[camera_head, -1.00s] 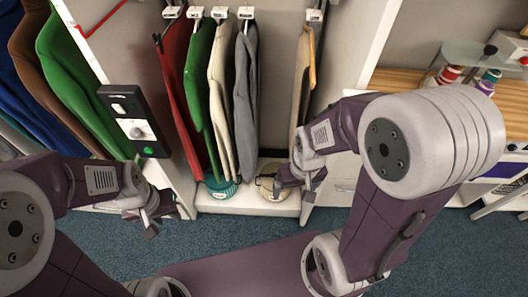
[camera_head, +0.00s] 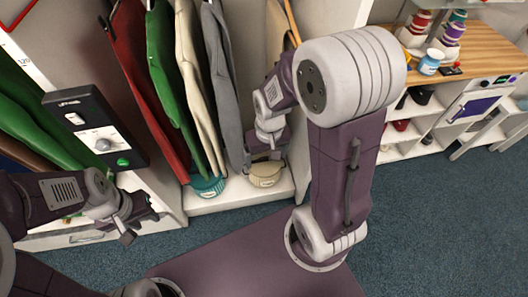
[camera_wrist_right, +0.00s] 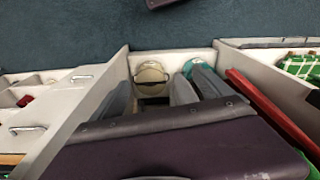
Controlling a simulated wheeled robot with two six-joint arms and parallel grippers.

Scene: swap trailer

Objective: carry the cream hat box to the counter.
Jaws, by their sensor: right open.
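The cream hat box (camera_head: 266,174) sits on the white wardrobe floor, below the hanging clothes. It also shows in the right wrist view (camera_wrist_right: 151,74), with its round lid facing up. My right gripper (camera_head: 266,149) is open and appears just above and behind the box in the head view; whether it touches the box I cannot tell. My left gripper (camera_head: 136,225) is empty at the left, in front of the wardrobe's left side; its jaw opening is unclear. The wooden counter (camera_head: 485,56) stands at the right.
A teal hat box (camera_head: 207,187) stands left of the cream one. Red, green, cream and grey clothes (camera_head: 222,85) hang close above both. White wardrobe walls flank the space. Spools and a jar (camera_head: 431,62) occupy the counter's left part. Blue carpet (camera_head: 420,225) is clear at right.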

